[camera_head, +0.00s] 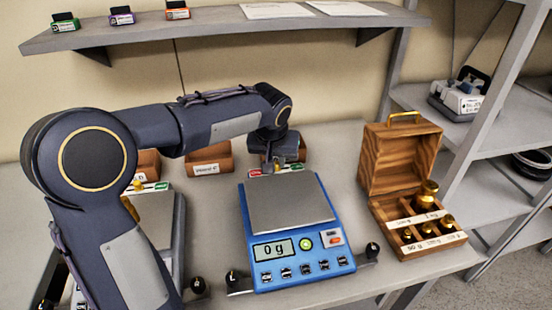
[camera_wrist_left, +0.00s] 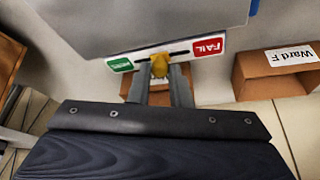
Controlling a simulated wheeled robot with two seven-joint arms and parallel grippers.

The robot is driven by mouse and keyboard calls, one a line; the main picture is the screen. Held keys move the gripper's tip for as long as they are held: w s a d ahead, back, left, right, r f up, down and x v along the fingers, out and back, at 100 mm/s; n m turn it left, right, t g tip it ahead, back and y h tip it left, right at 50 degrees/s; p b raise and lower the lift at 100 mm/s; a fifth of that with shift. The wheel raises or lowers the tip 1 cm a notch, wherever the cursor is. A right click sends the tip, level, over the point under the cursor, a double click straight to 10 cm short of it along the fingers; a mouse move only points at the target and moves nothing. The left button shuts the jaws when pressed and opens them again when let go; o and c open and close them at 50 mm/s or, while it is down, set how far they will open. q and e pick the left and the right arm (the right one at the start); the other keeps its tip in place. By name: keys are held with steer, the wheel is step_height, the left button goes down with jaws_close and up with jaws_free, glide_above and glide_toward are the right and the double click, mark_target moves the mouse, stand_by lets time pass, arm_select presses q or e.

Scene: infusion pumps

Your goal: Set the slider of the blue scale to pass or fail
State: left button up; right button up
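The blue scale (camera_head: 300,250) stands mid-table with an empty grey plate and a display reading 0 g. Its slider strip is at the back edge, with a red FAIL label (camera_wrist_left: 208,47) and a green label (camera_wrist_left: 120,65). The yellow slider knob (camera_wrist_left: 159,66) is about midway along the slot between them. My left gripper (camera_head: 272,170) reaches down behind the scale. In the left wrist view its two fingers (camera_wrist_left: 161,78) stand on either side of the knob, seemingly closed on it with little gap. My right gripper is not in view.
A second scale (camera_head: 160,225) is partly hidden behind my left arm. A wooden weight box (camera_head: 403,155) with brass weights stands open at right. Several brown bins, including one (camera_head: 209,160), line the back. A shelf (camera_head: 230,22) hangs above.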

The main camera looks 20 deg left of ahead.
arm_select(q)
jaws_close()
steer(key=shift+a, duration=0.1)
steer(key=s+a, duration=0.2)
steer(key=a, duration=0.1)
steer(key=shift+s, duration=0.15)
steer(key=shift+d, duration=0.1)
steer(key=o, duration=0.5)
jaws_free()
steer(key=shift+r, duration=0.1)
